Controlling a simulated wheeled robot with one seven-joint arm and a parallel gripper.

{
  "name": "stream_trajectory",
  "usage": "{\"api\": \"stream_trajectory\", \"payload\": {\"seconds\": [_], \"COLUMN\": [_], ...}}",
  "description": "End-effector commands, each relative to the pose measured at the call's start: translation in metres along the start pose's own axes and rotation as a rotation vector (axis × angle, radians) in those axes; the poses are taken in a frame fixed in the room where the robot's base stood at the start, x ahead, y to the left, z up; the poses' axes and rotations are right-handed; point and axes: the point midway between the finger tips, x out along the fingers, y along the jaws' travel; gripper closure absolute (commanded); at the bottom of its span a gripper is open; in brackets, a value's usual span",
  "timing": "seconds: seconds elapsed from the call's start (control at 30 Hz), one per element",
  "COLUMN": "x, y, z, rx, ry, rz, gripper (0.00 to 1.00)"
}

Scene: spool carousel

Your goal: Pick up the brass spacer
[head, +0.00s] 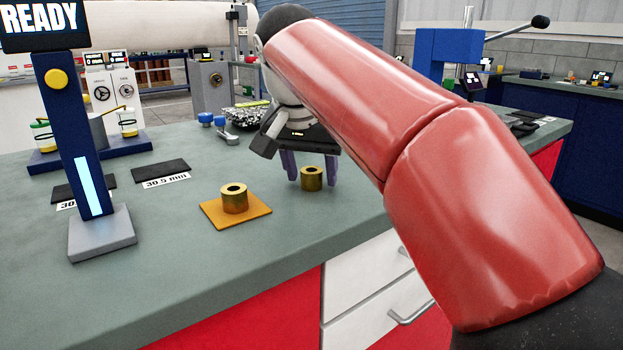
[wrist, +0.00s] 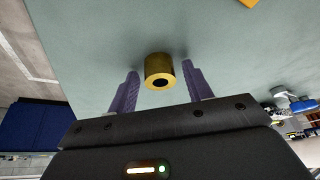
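A brass spacer (head: 311,180), a short gold ring with a dark hole, stands upright on the grey-green bench. In the wrist view the spacer (wrist: 159,69) shows between the fingertips, with a gap on each side. My gripper (head: 312,178) points down over the bench with its purple fingers apart. The gripper (wrist: 160,72) is open, and nothing is held. A second brass spacer (head: 235,201) stands on an orange mat (head: 257,213) to the left of the gripper. In the wrist view only a corner of the mat (wrist: 249,2) shows at the top edge.
A blue post (head: 72,135) with a READY display stands at the left on a grey base. Dark pads (head: 161,171) with size labels lie near it. Blue-headed parts and a dark heap (head: 247,117) lie behind. The bench's front edge is close, with drawers below.

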Motion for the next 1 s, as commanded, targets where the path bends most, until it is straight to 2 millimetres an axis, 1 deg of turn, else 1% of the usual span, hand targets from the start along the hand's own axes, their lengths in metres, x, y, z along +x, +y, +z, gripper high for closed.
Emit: {"api": "stream_trajectory", "payload": {"seconds": [0.03,0.3,0.33,0.63,0.77,0.87,0.97,1.0], "x": [0.000,0.000,0.000,-0.002,-0.009,-0.021,-0.041,-0.051], "y": [0.000,0.000,0.000,0.000,0.000,0.000,-0.001,0.000], "z": [0.000,0.000,0.000,-0.001,-0.004,-0.009,-0.018,-0.022], "rx": [0.000,0.000,0.000,0.000,0.001,0.001,0.002,0.002], "ry": [0.000,0.000,0.000,0.001,0.002,0.003,0.004,0.004], "rz": [0.000,0.000,0.000,-0.001,-0.001,-0.002,-0.002,-0.002], "gripper": [0.57,0.92,0.95,0.95,0.95,0.95,0.95,0.95]}}
